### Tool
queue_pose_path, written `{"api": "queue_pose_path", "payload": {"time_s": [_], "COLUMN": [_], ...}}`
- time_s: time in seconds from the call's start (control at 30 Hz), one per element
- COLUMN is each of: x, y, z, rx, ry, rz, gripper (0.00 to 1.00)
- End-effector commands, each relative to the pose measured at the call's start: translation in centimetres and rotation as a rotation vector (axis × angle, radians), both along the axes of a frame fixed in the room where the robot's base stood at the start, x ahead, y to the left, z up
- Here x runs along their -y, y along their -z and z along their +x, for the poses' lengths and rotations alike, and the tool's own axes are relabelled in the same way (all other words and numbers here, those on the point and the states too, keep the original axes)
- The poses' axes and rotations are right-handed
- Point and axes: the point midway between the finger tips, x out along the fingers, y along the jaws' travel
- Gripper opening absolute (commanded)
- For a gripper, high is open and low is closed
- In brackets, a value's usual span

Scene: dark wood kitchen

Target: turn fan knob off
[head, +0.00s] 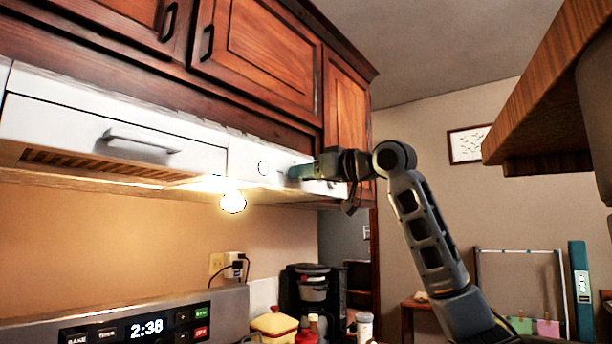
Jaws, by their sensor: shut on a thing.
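The white range hood (60,112) hangs under the dark wood cabinets at the left and centre. Its front panel has a small round dial mark (263,168) right of the drawer-like front. My gripper (297,172) reaches in from the right, against the hood's front panel just right of that mark. Its fingers look shut on a knob there. The gripper hides most of this knob, so its turn angle and whether it is the fan knob cannot be told.
A lit bulb (233,202) glows under the hood. Wood cabinets (262,50) are close above my gripper. A coffee maker (306,290) and bottles stand below. A stove panel (140,325) is at lower left. A wooden overhang (545,95) is at upper right.

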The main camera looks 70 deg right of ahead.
Motion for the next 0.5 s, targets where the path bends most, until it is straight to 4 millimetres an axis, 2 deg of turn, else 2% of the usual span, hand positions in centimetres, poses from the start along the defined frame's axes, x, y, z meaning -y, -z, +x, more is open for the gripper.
{"api": "queue_pose_path", "payload": {"time_s": [0.5], "x": [-0.12], "y": [0.15], "z": [0.05], "rx": [-0.103], "ry": [-0.001], "rz": [-0.433], "gripper": [0.04]}}
